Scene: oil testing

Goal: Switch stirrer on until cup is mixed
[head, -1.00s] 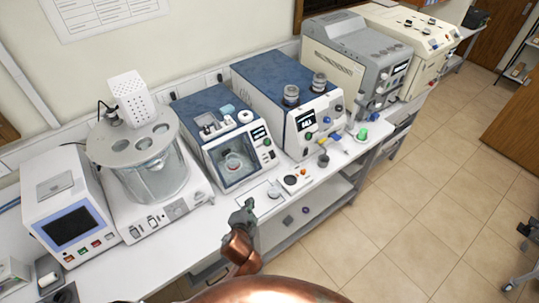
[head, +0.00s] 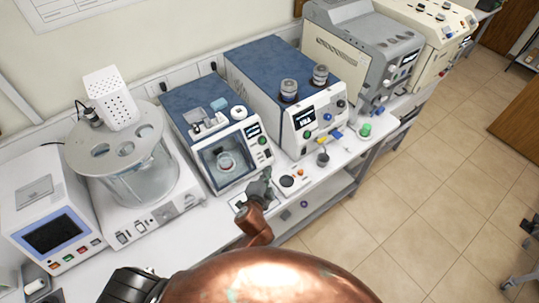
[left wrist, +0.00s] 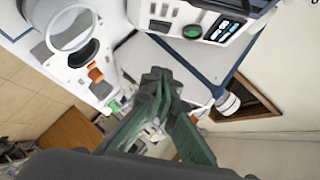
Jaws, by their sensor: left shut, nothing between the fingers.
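A small flat white unit with a dark round plate (head: 287,181) and an orange knob (head: 301,173), which looks like the stirrer, lies on the bench in front of the blue machines. Its orange knob also shows in the left wrist view (left wrist: 95,74). A pale round cup rim (left wrist: 72,28) shows close by the dark plate in the left wrist view; my gripper mostly hides it in the head view. My left gripper (head: 264,174) is shut and empty, just left of the unit. Its fingertips show together in the left wrist view (left wrist: 158,76). My right gripper is out of view.
A blue-topped machine with a window (head: 226,162) stands behind my gripper. A larger blue machine (head: 318,122) stands to its right. A dark small cup (head: 323,159) and a green knob (head: 365,130) are farther right. A glass bath (head: 130,175) stands left.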

